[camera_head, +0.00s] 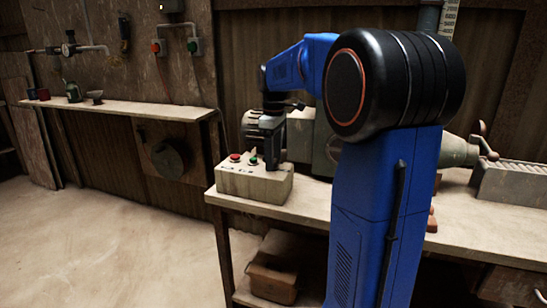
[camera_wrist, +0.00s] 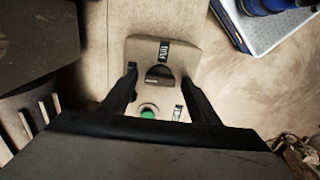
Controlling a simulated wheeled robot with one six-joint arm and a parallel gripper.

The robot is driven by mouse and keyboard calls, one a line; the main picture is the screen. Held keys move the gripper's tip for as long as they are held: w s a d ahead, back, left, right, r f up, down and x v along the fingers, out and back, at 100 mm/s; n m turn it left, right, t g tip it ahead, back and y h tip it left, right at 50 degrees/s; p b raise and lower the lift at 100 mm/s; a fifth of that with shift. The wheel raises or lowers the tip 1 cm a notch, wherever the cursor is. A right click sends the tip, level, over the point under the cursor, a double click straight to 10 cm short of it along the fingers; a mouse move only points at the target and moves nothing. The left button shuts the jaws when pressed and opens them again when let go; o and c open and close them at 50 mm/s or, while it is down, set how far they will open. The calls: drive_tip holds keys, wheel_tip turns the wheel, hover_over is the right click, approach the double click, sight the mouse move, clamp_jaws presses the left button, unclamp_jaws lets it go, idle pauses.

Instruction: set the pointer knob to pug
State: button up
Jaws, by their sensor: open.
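The beige control box (camera_head: 252,186) sits at the left end of the bench; it also shows in the wrist view (camera_wrist: 136,48). The dark pointer knob (camera_wrist: 159,75) is on its top, with a black-and-white label (camera_wrist: 164,50) beside it, too small to read. Which mark the pointer faces, I cannot tell. My gripper (camera_wrist: 159,72) is open, pointing down over the box, with one finger to each side of the knob. Contact with the knob is not clear. In the head view my gripper (camera_head: 262,160) stands over the box's right part and hides the knob.
A red button (camera_head: 235,157) and a green button (camera_head: 253,160) are on the box; the green one also shows in the wrist view (camera_wrist: 148,112). Grey machinery (camera_head: 460,150) stands on the bench (camera_head: 310,207) to the right. Floor to the left is clear.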

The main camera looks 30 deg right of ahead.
drive_tip(key=shift+c, duration=0.7)
drive_tip(key=c, duration=0.9)
drive_tip(key=m, duration=0.4)
drive_tip(key=shift+m, duration=0.3)
drive_tip(key=m, duration=0.4)
drive_tip(key=shift+m, duration=0.3)
drive_tip(key=m, duration=0.4)
drive_tip(key=shift+m, duration=2.4)
